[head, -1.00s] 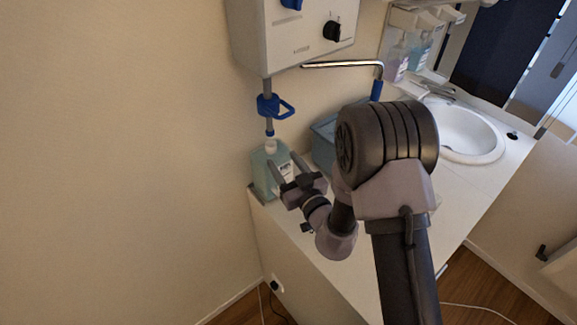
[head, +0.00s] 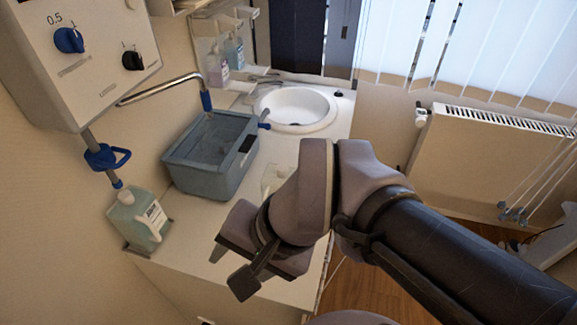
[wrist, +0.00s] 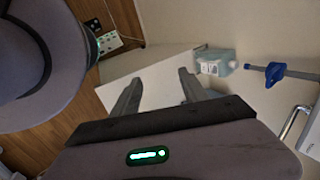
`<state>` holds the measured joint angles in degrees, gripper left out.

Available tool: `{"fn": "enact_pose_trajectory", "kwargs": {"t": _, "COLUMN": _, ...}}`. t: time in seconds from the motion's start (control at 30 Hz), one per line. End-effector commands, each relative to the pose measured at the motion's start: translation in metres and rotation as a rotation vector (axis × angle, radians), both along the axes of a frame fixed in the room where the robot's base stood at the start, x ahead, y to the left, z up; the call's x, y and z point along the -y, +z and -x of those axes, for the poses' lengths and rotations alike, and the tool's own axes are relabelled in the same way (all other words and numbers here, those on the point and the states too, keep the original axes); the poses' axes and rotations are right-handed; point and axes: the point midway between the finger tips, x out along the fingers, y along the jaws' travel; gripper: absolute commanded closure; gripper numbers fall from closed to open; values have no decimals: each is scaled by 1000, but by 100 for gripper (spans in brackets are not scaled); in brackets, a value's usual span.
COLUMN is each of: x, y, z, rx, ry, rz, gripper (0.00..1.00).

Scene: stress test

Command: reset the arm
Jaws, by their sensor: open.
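My arm reaches in from the lower right in the head view, and my gripper (head: 229,267) hangs over the front part of the white counter (head: 190,225). In the wrist view my gripper (wrist: 158,90) shows two fingers spread apart with nothing between them. The gripper is open and empty. A bottle of pale green liquid (head: 140,220) stands on the counter to the left of the gripper, apart from it. The same bottle shows beyond the fingers in the wrist view (wrist: 215,62).
A blue-grey bin (head: 212,165) stands on the counter behind the gripper. A white sink (head: 297,106) lies farther back. A wall unit with knobs (head: 85,50) hangs above the bottle. A radiator (head: 490,160) stands at the right. Bare counter shows around the gripper.

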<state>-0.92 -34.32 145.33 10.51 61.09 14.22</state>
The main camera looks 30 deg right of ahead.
Motion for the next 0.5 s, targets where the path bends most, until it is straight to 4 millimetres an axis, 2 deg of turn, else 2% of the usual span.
{"fn": "enact_pose_trajectory", "kwargs": {"t": 0.03, "x": 20, "y": 7, "z": -2, "rx": 121, "ry": 94, "rz": 124, "gripper": 48}}
{"fn": "enact_pose_trajectory", "kwargs": {"t": 0.13, "x": 47, "y": 16, "z": -4, "rx": 258, "ry": 231, "rz": 308, "gripper": 48}}
{"fn": "enact_pose_trajectory", "kwargs": {"t": 0.2, "x": 53, "y": 18, "z": -5, "rx": 284, "ry": 263, "rz": 352, "gripper": 48}}
{"fn": "enact_pose_trajectory", "kwargs": {"t": 0.4, "x": 52, "y": 17, "z": -5, "rx": 283, "ry": 266, "rz": 352, "gripper": 48}}
{"fn": "enact_pose_trajectory", "kwargs": {"t": 0.47, "x": 52, "y": 10, "z": -5, "rx": 283, "ry": 265, "rz": 351, "gripper": 48}}
{"fn": "enact_pose_trajectory", "kwargs": {"t": 0.5, "x": 52, "y": -1, "z": -5, "rx": 282, "ry": 264, "rz": 351, "gripper": 48}}
